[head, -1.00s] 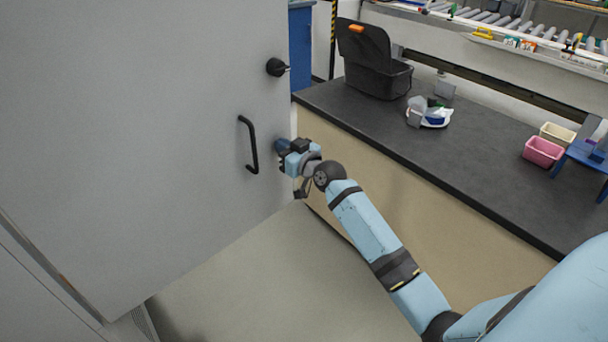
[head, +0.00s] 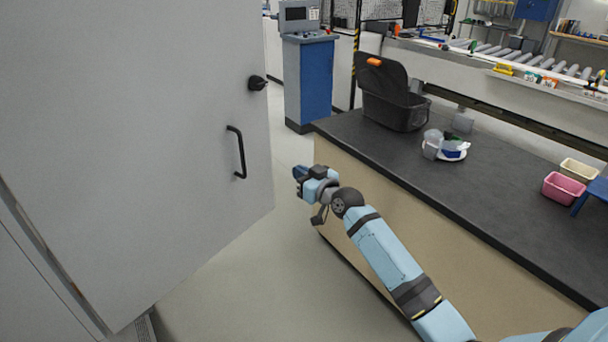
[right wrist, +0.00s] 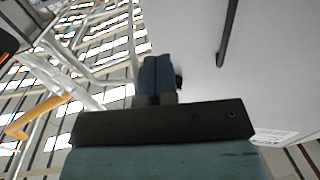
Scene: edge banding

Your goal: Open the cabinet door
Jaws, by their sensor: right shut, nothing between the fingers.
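The grey cabinet door (head: 140,130) fills the left of the head view and stands swung out, its free edge toward the counter. A black bar handle (head: 238,152) is on its face near that edge, with a black knob lock (head: 257,83) above. My right gripper (head: 298,172) is just right of the door's free edge, apart from the handle, shut and empty. In the right wrist view its blue fingers (right wrist: 155,78) are together, beside the door face (right wrist: 270,60), and the handle (right wrist: 228,33) shows at upper right. My left gripper is not in view.
A dark-topped counter (head: 400,165) runs along the right, with a black toolbox (head: 395,105), a white plate of items and a pink bin (head: 563,187). A blue cabinet with a console (head: 308,80) stands behind. Grey floor (head: 250,270) is clear between door and counter.

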